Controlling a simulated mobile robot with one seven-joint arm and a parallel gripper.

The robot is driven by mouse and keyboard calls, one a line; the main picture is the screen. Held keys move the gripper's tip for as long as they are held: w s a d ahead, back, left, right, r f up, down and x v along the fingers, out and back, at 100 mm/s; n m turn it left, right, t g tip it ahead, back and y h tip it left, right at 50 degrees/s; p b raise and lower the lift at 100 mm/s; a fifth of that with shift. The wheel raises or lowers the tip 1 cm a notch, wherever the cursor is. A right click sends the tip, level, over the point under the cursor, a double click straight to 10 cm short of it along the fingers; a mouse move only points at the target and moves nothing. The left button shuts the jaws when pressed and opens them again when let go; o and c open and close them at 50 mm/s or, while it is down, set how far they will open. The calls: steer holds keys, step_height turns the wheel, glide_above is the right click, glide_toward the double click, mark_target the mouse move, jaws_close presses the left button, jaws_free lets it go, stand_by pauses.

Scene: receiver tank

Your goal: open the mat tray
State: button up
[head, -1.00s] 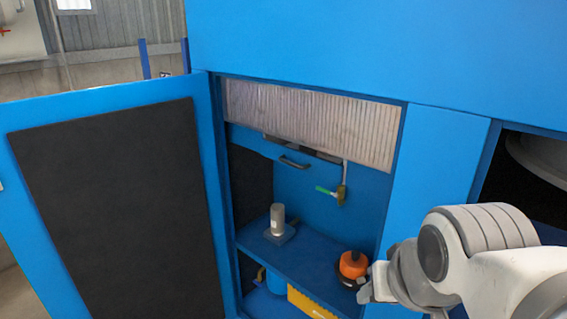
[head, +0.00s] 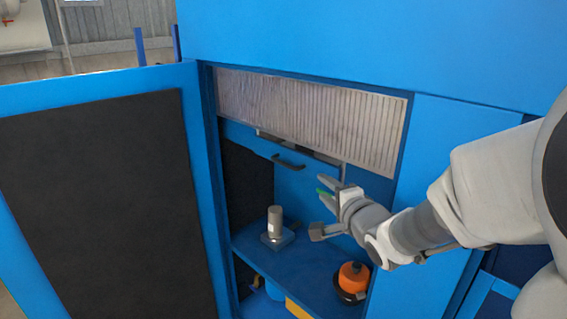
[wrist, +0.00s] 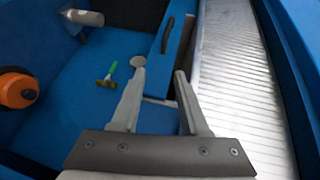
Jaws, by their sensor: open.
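The mat tray (head: 305,177) looks like a blue front panel with a dark handle (head: 289,162), set just under the pleated filter inside the open cabinet. A dark gap shows along its top edge. In the wrist view the tray front (wrist: 163,65) and its black bar handle (wrist: 168,35) lie beyond the fingertips. My gripper (head: 322,207) is open and empty, below and right of the handle in the head view. Its fingers (wrist: 160,69) stay apart from the handle in the wrist view. The tray's inside is hidden.
A pleated filter (head: 310,115) spans the top of the opening. A grey cylinder on a base (head: 275,222) and an orange object (head: 353,276) stand on the shelf below. A green-handled tool (wrist: 108,74) hangs nearby. The open cabinet door (head: 190,150) is at the left.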

mark_target(286, 166)
steer(key=w+a, duration=0.3)
steer(key=w, duration=0.2)
steer(key=w+a+f+m+y, duration=0.1)
steer(key=w+a, duration=0.2)
steer(key=w, duration=0.3)
steer(key=w+a+f+y, duration=0.1)
steer(key=w+a, duration=0.2)
steer(key=w, duration=0.2)
steer(key=shift+w+f+m, duration=0.1)
steer(key=shift+w+m, duration=0.2)
steer(key=shift+w, duration=0.05)
jaws_close()
stand_by(1.1)
